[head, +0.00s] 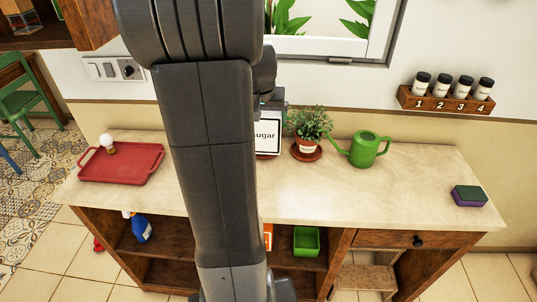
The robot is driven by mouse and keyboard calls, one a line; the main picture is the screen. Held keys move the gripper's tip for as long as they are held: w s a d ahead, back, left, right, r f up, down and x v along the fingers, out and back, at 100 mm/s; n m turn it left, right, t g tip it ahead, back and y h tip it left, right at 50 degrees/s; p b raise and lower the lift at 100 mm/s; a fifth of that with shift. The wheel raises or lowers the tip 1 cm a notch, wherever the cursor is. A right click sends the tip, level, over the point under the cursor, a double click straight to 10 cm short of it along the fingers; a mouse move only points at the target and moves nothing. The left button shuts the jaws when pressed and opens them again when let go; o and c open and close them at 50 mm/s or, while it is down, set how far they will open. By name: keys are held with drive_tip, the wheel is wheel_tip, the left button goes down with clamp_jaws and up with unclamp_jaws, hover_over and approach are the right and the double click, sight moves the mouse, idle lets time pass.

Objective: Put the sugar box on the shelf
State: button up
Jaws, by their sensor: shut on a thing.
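The sugar box (267,138), white with a black-edged label that reads "ugar", stands upright at the back of the counter, partly hidden behind my arm. My gripper (274,104) shows only in part at the top of the box, and it is shut on the box. My arm hides its fingers and the box's left side. I cannot tell whether the box touches the counter. Open wooden shelving (179,246) is below the countertop. Another wooden shelf (92,24) hangs at the upper left.
On the counter (370,195) are a red tray (120,165) with a small white-topped item, a potted plant (308,128), a green watering can (370,149) and a sponge (468,196). A blue spray bottle (141,229) and a green bin (306,242) stand below. A spice rack (445,100) hangs right.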

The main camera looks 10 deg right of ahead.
sight(264, 129)
wheel_tip(264, 129, down, 4)
drive_tip(key=shift+s+f, duration=0.15)
drive_tip(key=shift+f, duration=2.55)
drive_tip(key=shift+f, duration=0.15)
drive_tip(key=o, duration=1.6)
drive_tip(key=shift+c, duration=0.2)
